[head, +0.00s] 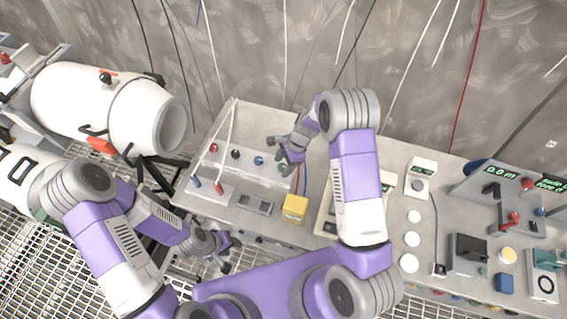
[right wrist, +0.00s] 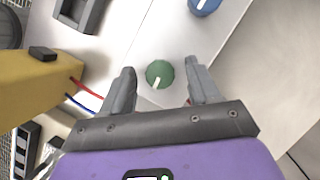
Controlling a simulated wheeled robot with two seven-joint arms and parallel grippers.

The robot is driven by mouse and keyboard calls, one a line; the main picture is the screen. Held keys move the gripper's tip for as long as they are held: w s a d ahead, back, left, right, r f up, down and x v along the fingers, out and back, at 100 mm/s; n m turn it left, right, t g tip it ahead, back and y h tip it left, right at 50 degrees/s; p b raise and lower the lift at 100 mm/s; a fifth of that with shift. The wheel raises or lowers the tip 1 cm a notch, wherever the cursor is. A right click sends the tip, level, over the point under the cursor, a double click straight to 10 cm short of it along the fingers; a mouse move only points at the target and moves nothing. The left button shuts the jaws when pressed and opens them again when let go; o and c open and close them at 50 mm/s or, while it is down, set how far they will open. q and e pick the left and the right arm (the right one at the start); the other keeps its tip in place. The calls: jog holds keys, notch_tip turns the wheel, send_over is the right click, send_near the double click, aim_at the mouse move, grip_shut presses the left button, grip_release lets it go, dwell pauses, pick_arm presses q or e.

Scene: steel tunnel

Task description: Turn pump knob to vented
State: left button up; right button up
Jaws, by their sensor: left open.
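A round green knob (right wrist: 159,74) with a white pointer mark sits on a pale panel in the right wrist view. Its mark points down and slightly left there. My right gripper (right wrist: 163,85) is open, with one finger on each side of the knob and visible gaps to it. In the head view my right gripper (head: 287,158) is over the right end of the raised panel and hides the green knob. No label saying vented is readable. My left gripper (head: 228,252) is open and empty, low in front of the bench.
Blue (head: 258,160), black (head: 235,153) and red (head: 213,147) knobs stand left of my right gripper. A yellow box (head: 295,207) sits in front of the panel, with red and blue wires nearby. A white tank (head: 95,100) stands at left.

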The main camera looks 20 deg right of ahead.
jog(key=c, duration=1)
jog(key=n+g, duration=0.1)
jog(key=n, duration=0.2)
jog(key=shift+w+n+b, duration=0.1)
jog(key=shift+n+b, duration=0.3)
jog(key=n+g+h+b, duration=0.1)
jog(key=n+g, duration=0.1)
jog(key=n, duration=0.2)
jog(key=shift+w+a+n, duration=0.1)
jog(key=shift+n, duration=0.2)
jog(key=n+h, duration=0.1)
jog(key=n, duration=0.1)
jog(key=n+b, duration=0.1)
jog(key=n, duration=0.1)
jog(key=shift+a+g+h, duration=0.1)
jog(key=shift+g+h, duration=0.3)
jog(key=shift+a+n+h+b, duration=0.1)
jog(key=shift+n+h+b, duration=0.5)
jog(key=shift+n, duration=1.5)
